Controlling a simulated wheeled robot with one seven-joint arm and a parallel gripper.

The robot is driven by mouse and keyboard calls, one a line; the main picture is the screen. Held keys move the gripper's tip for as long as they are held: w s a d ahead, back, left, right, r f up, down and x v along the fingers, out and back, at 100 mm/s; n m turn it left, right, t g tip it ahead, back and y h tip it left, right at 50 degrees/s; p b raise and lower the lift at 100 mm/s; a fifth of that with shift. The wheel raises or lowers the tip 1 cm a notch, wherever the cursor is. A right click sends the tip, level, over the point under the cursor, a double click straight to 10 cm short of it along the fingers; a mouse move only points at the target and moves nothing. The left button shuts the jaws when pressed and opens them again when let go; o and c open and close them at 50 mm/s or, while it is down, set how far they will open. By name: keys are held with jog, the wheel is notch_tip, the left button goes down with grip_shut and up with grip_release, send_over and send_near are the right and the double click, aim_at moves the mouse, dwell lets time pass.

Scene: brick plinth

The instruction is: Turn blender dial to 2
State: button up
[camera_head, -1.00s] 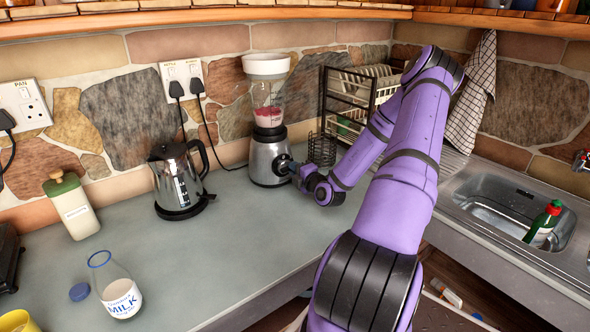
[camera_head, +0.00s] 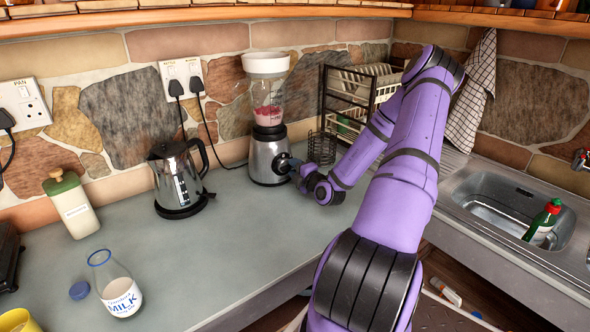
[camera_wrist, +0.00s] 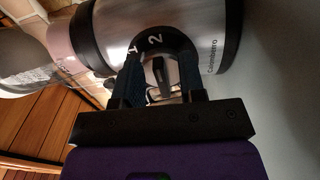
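The blender (camera_head: 268,158) stands on the counter against the stone wall, with a silver base and a clear jug holding something pink. My gripper (camera_head: 291,165) is at the right front of its base, over the dial. In the wrist view, the blender base (camera_wrist: 205,35) fills the top, with a white "1" and "2" on a black ring around the dial (camera_wrist: 159,72). My gripper (camera_wrist: 158,75) has its fingers apart, one on each side of the dial's dark knob. Gaps seem to show beside the knob; contact is unclear. The left finger partly covers the ring near the "1".
A kettle (camera_head: 178,180) stands left of the blender, with cords on the wall behind. A dark dish rack (camera_head: 350,95) stands behind my arm. A milk bottle (camera_head: 118,288) is at the front left. A sink (camera_head: 505,205) lies right. The counter before the blender is clear.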

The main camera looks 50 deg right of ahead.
jog(key=shift+s, duration=0.15)
jog(key=v, duration=1)
jog(key=shift+s+a, duration=0.15)
jog(key=shift+s, duration=0.1)
